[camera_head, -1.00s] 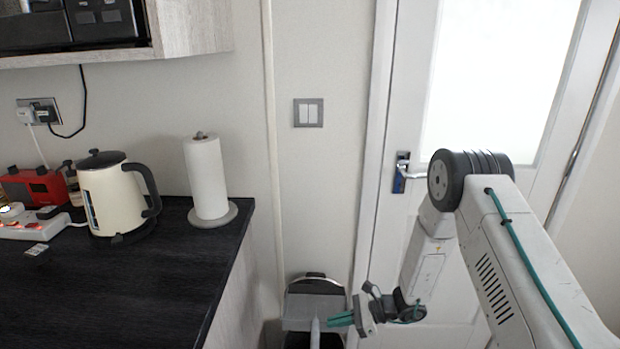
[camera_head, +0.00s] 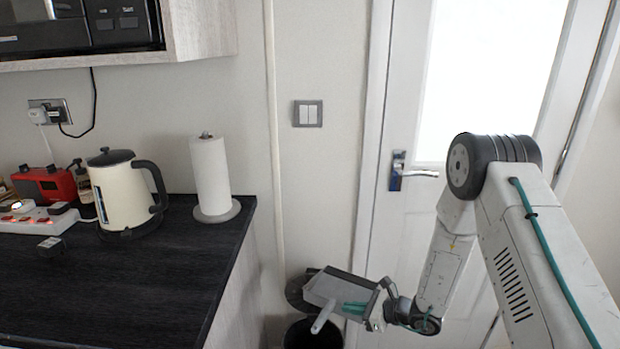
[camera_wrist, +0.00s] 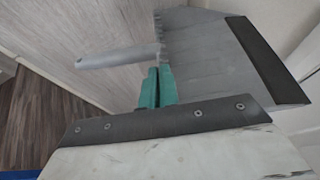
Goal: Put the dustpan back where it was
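The grey dustpan (camera_head: 340,287) is held up in front of the door, above the black bin (camera_head: 312,335). Its pale handle (camera_head: 323,317) points down to the lower left. My gripper (camera_head: 355,307) has teal fingers shut on the dustpan near the base of the handle. In the wrist view the dustpan (camera_wrist: 205,60) is tilted, with a dark strip along its right edge. Its handle (camera_wrist: 120,56) points left, and the teal fingers (camera_wrist: 155,88) lie close together against it. The exact contact is partly hidden.
The dark counter (camera_head: 130,290) is at the left, with a cream kettle (camera_head: 122,192), a paper towel roll (camera_head: 210,175) and a red radio (camera_head: 45,184). The white door (camera_head: 400,225) stands behind my arm. A round bin lid (camera_head: 298,288) is raised behind the dustpan.

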